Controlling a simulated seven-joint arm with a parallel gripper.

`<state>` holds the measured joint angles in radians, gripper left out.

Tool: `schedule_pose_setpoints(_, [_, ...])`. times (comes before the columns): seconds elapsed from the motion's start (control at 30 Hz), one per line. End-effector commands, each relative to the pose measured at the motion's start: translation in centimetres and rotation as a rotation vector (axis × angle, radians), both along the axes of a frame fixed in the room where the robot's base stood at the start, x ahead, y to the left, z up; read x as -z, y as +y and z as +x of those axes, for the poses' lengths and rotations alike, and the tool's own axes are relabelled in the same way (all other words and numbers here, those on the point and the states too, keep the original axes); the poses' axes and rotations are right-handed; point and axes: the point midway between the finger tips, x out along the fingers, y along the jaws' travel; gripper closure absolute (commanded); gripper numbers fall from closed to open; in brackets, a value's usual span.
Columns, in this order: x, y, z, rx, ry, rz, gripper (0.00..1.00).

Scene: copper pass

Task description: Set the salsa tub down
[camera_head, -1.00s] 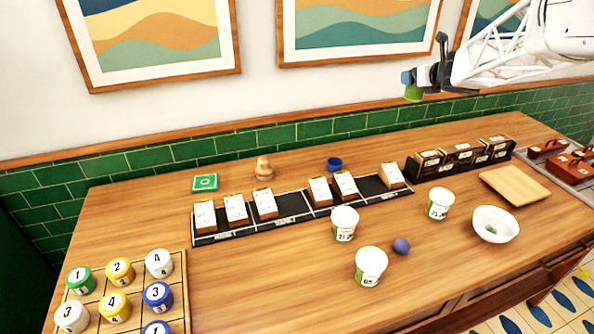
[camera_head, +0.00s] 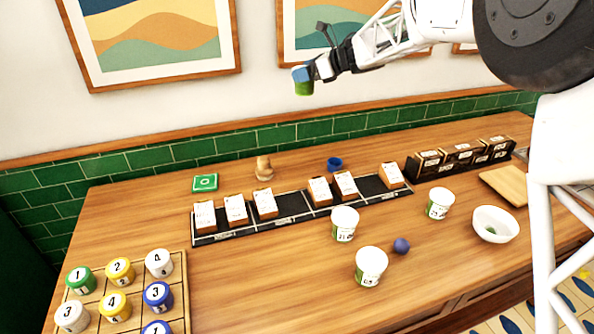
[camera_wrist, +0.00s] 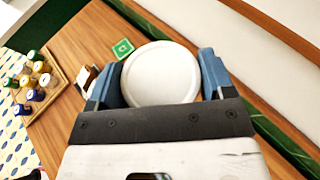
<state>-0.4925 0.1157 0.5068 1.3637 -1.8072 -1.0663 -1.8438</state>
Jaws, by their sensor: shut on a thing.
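My gripper (camera_head: 303,76) is high above the counter, in front of the wall. It is shut on a tub with a green side (camera_head: 304,88), which I take to be the salsa tub. In the wrist view the tub's round white lid (camera_wrist: 160,74) sits between the two blue fingers. The tub hangs clear of everything; its label is not readable. A green square with a white mark (camera_head: 205,182) lies on the counter (camera_head: 290,270) at the back left; it also shows in the wrist view (camera_wrist: 122,49), beyond the tub.
A black rack (camera_head: 283,212) with several cards runs along the middle. White tubs (camera_head: 371,266), a blue ball (camera_head: 401,246) and a white bowl (camera_head: 496,224) stand right of centre. A wooden grid (camera_head: 180,290) holds numbered pots at front left. A blue cup (camera_head: 335,163) stands behind.

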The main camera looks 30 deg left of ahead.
Motion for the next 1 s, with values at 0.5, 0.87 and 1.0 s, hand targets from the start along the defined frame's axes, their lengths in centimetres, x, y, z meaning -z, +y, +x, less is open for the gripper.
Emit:
schedule_pose_setpoints(0.5, [8.4,1.8,-1.6,-0.069,0.003,-0.001,0.55])
schedule_pose_setpoints(0.87, [16.7,1.8,-1.5,-0.069,0.000,0.000,0.55])
schedule_pose_setpoints(1.0, [17.8,1.7,-1.5,-0.069,-0.001,0.000,0.55])
